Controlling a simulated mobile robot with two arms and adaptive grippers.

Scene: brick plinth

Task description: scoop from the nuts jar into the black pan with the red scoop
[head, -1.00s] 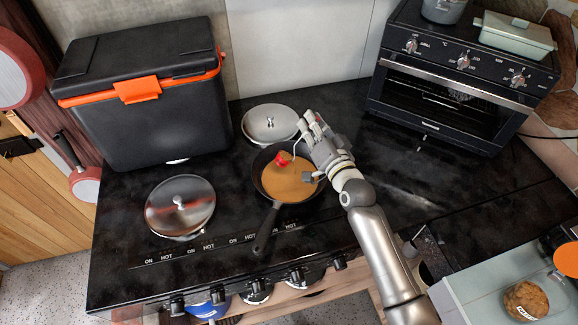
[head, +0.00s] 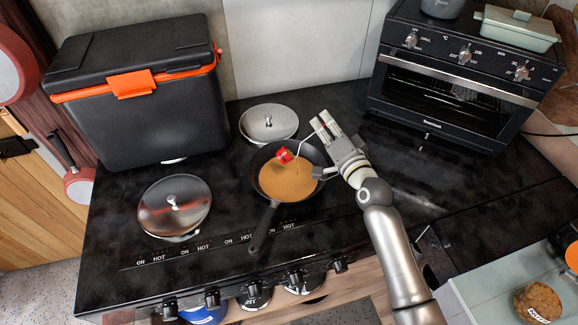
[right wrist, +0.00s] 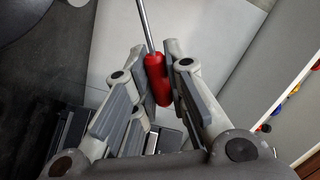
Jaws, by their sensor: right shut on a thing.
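My right gripper (head: 328,135) is over the right edge of the black pan and shut on the red handle of the red scoop; the handle shows between the fingers in the right wrist view (right wrist: 157,80). A thin metal rod runs from the handle to the scoop's red cup (head: 284,154), which is over the upper part of the pan. The black pan (head: 262,230) stands on the stove and shows a brown layer inside. I cannot tell whether the cup holds anything. The nuts jar (head: 537,300) stands at the lower right with brown contents. My left gripper is out of view.
A pale lidded pot (head: 268,123) stands just behind the pan, and a shiny lid (head: 174,207) lies left of it. A black cool box (head: 135,120) fills the back left. An oven (head: 450,90) stands at the back right. An orange item (head: 571,255) is near the jar.

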